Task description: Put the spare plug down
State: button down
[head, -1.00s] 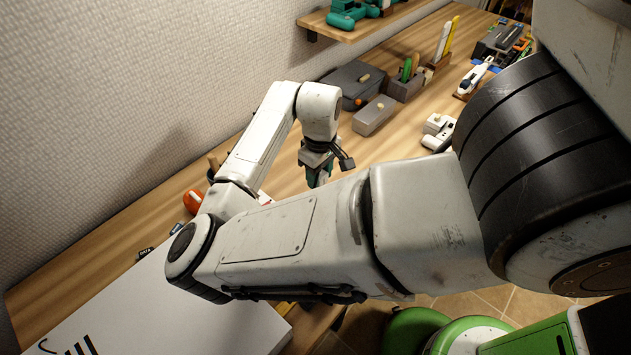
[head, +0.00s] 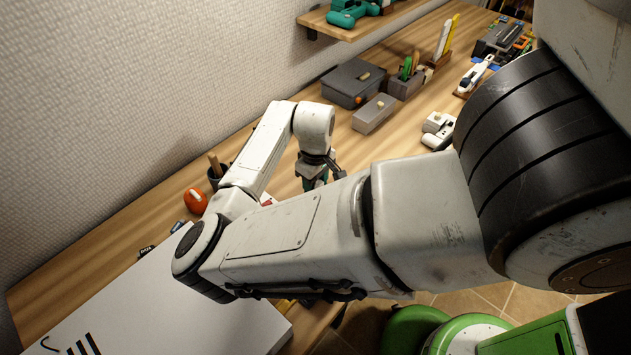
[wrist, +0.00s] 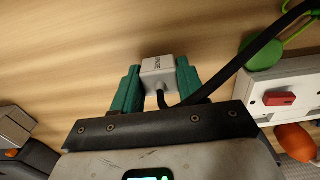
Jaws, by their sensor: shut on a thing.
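The spare plug (wrist: 158,71) is a small white block with dark lettering, seen in the wrist view. My gripper (wrist: 158,80) is shut on it, with one teal finger on each side. A black cord (wrist: 237,77) curves from the plug's near end and runs to the upper right. Wooden worktop (wrist: 70,60) lies beyond the plug; I cannot tell whether the plug touches it. In the head view my gripper (head: 313,180) is low over the bench, partly hidden behind my own arm, and the plug is not visible there.
In the wrist view, a white power strip (wrist: 290,85) with a red switch, a green plug (wrist: 262,53) and an orange object (wrist: 295,142) are at right. In the head view, grey boxes (head: 353,83) stand behind my gripper and a white panel (head: 160,310) lies front left.

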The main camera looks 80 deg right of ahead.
aim_at(316, 183)
jog(key=shift+f, duration=0.25)
jog(key=c, duration=0.6)
grip_release()
notch_tip(316, 183, up, 13)
jog(key=shift+r+b, duration=0.1)
jog(key=shift+b, duration=0.25)
